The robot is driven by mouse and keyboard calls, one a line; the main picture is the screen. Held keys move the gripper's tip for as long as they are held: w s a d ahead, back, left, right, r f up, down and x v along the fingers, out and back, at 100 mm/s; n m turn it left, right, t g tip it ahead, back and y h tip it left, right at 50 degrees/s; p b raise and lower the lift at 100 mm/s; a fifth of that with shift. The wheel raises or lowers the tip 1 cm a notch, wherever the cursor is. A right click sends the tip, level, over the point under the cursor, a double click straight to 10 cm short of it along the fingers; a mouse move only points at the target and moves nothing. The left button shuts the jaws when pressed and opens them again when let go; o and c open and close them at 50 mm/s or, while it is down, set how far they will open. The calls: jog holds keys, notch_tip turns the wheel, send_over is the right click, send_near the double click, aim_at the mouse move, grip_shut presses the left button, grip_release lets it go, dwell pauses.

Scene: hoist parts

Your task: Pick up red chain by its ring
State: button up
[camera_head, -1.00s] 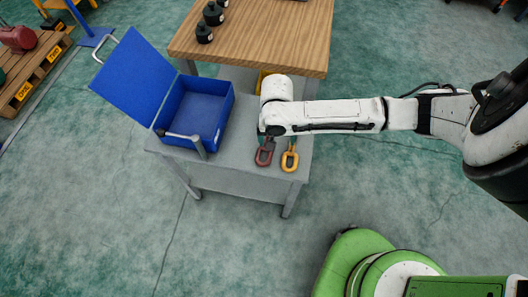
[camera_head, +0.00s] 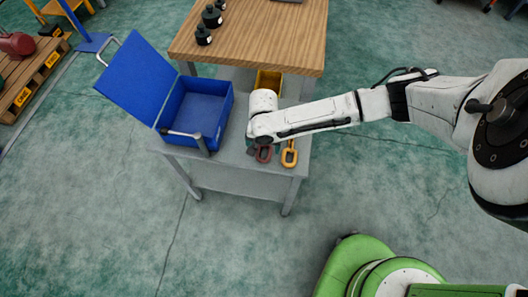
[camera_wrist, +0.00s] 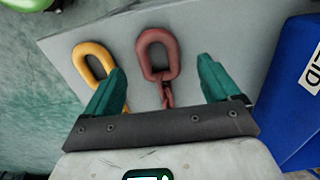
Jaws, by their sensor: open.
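The red chain (camera_head: 264,159) lies on the grey table, with its large oval ring toward the near edge in the head view. In the wrist view the red chain's ring (camera_wrist: 159,76) shows whole, and its lower links pass behind my gripper's palm bar. My gripper (camera_wrist: 159,65) is open and empty, with one teal finger on each side of the red chain. In the head view my white arm hides most of the gripper. A yellow chain (camera_head: 289,162) lies just right of the red one. In the wrist view the yellow chain (camera_wrist: 81,66) is partly behind the left finger.
An open blue box (camera_head: 190,119) with raised lid and front handle stands on the grey table (camera_head: 235,170), left of the chains. A yellow bin (camera_head: 268,82) sits behind my wrist. A wooden table (camera_head: 255,40) with black weights (camera_head: 203,36) stands behind.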

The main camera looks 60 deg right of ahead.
aim_at(264, 154)
notch_tip(264, 154, down, 3)
jog(key=shift+s+f, duration=0.1)
grip_shut()
dwell(0.9)
